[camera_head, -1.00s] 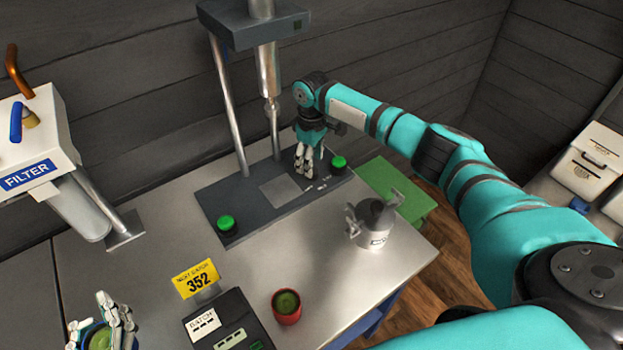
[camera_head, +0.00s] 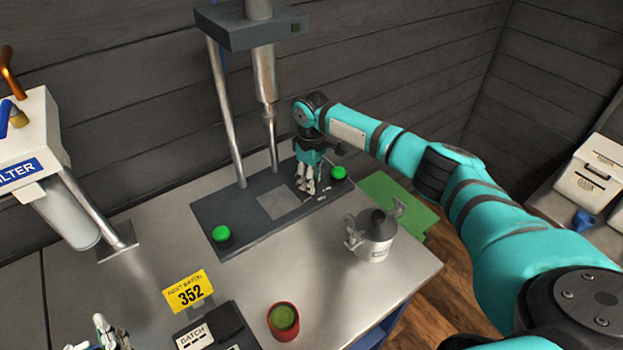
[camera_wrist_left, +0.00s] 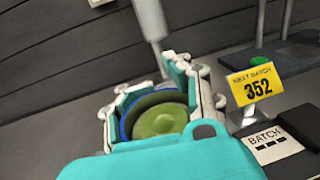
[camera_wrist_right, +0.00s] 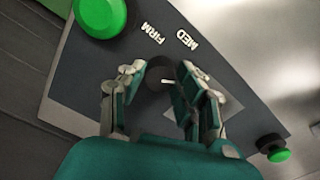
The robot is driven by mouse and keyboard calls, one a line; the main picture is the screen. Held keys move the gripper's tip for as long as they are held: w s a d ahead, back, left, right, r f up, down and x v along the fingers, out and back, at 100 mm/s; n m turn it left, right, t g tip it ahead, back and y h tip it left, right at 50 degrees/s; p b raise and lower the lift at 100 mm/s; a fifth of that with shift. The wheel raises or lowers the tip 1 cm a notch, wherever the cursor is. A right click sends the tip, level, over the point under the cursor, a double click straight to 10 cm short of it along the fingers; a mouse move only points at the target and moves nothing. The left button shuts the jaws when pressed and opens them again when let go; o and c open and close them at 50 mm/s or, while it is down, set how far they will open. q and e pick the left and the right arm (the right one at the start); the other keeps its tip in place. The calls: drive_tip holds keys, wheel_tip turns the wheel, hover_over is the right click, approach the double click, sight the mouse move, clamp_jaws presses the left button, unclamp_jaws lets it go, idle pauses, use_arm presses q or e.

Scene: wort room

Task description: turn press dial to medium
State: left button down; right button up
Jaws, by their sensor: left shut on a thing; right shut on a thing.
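The press (camera_head: 218,210) has a dark base plate with a green button (camera_head: 222,234) at its left and another (camera_head: 338,173) at its right. My right gripper (camera_head: 306,188) points down over the plate beside the right button. In the right wrist view its fingers (camera_wrist_right: 158,95) are closed around the small dark dial (camera_wrist_right: 158,78), with a white mark on it. The labels FIRM and MED show just beyond; the setting is unclear. My left gripper (camera_wrist_left: 160,95) is shut on a blue-rimmed cup (camera_wrist_left: 125,122) with green contents. In the head view this gripper is mostly cut off at bottom left.
A metal pot (camera_head: 372,238) with handles stands right of the press. A red cup (camera_head: 283,333) with green contents and a yellow 352 sign (camera_head: 187,291) are near the front. The filter machine (camera_head: 40,150) is at left. Bare table lies between.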

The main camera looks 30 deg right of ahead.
drive_tip(key=shift+c, duration=1.4)
drive_tip(key=shift+n, duration=0.3)
drive_tip(key=shift+a+n+p, duration=0.1)
drive_tip(key=shift+n+p, duration=0.45)
drive_tip(key=shift+n, duration=0.25)
drive_tip(key=n+p, duration=0.1)
drive_tip(key=n, duration=0.1)
drive_tip(key=shift+n, duration=0.3)
drive_tip(key=n, duration=0.3)
drive_tip(key=shift+f+n, duration=0.1)
drive_tip(key=shift+n, duration=0.2)
drive_tip(key=shift+s+n+p, duration=0.1)
drive_tip(key=shift+n+p, duration=0.25)
drive_tip(key=shift+n, duration=1.25)
drive_tip(key=shift+f+n, duration=0.1)
drive_tip(key=shift+n, duration=0.2)
